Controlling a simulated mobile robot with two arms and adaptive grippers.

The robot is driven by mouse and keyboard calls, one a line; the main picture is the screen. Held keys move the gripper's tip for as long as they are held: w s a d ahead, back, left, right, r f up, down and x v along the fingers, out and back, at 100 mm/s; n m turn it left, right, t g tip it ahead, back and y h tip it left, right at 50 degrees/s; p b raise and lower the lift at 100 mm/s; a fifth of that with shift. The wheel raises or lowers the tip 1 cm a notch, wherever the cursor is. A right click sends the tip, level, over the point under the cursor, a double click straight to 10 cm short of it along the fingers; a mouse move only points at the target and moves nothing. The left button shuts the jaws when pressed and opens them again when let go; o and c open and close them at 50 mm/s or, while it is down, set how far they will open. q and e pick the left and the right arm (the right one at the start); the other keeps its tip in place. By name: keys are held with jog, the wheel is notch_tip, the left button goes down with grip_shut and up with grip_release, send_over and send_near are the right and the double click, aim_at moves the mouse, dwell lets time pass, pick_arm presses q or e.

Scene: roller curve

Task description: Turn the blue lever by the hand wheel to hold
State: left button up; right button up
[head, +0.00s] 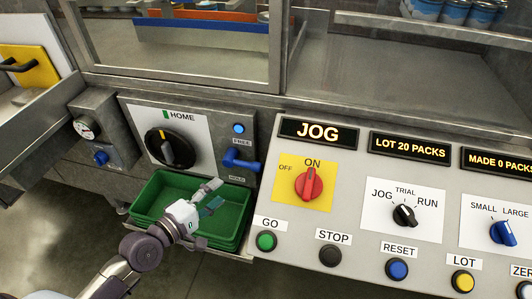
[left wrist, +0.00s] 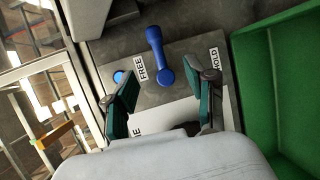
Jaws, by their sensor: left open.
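The blue lever (head: 242,161) is on the grey panel right of the black hand wheel (head: 170,148). Its handle points right, between the FREE label (head: 242,142) above and the HOLD label (head: 237,179) below. In the left wrist view the lever (left wrist: 158,55) stands ahead of the fingers, with FREE (left wrist: 140,69) to its left and HOLD (left wrist: 214,60) to its right. My left gripper (head: 214,194) is open and empty, in front of the panel and a little below the lever. In the wrist view its fingers stand apart, with the lever's round end between them in the picture. Contact does not show.
Stacked green trays (head: 160,200) sit below the panel, under my left gripper. A blue lamp (head: 239,128) is above FREE. Right of the lever is a control console with the red switch (head: 309,184) and several buttons. A gauge (head: 87,127) is at the left.

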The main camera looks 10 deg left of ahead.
pick_arm(q)
send_near(251, 166)
jog(key=w+f, duration=0.1)
jog(key=w, duration=0.2)
jog(key=x, duration=0.7)
jog(key=shift+w+d+f, duration=0.2)
jog(key=shift+d, duration=0.25)
pick_arm(e)
jog(key=shift+s+r, duration=0.15)
jog(key=shift+s, duration=0.2)
pick_arm(q)
jog(key=shift+c, duration=0.5)
grip_shut()
pick_arm(e)
jog(key=shift+s, duration=0.35)
